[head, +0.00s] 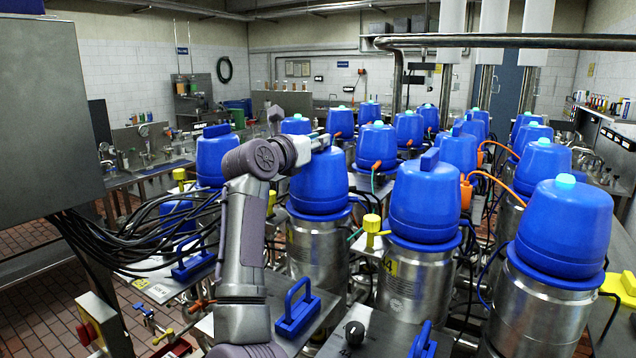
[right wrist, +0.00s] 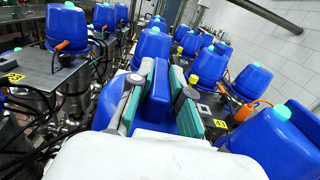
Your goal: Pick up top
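My right gripper (head: 318,143) is over the crown of a blue domed top (head: 320,185) on a steel canister (head: 318,250) in the middle of the head view. The gripper hides that top's handle there. In the right wrist view the teal-padded fingers of the right gripper (right wrist: 158,95) stand on either side of the upright blue handle (right wrist: 158,85). They look apart, with a narrow gap beside the handle, so the gripper appears open around it. The top still sits on its canister. My left gripper is not in view.
Several more blue-topped canisters stand close around, including one to the right (head: 425,200) and one at far right (head: 565,235). Blue handles (head: 297,308) and a yellow valve knob (head: 372,224) rise nearby. Black cables (head: 120,240) hang at left. A grey cabinet (head: 45,110) stands at upper left.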

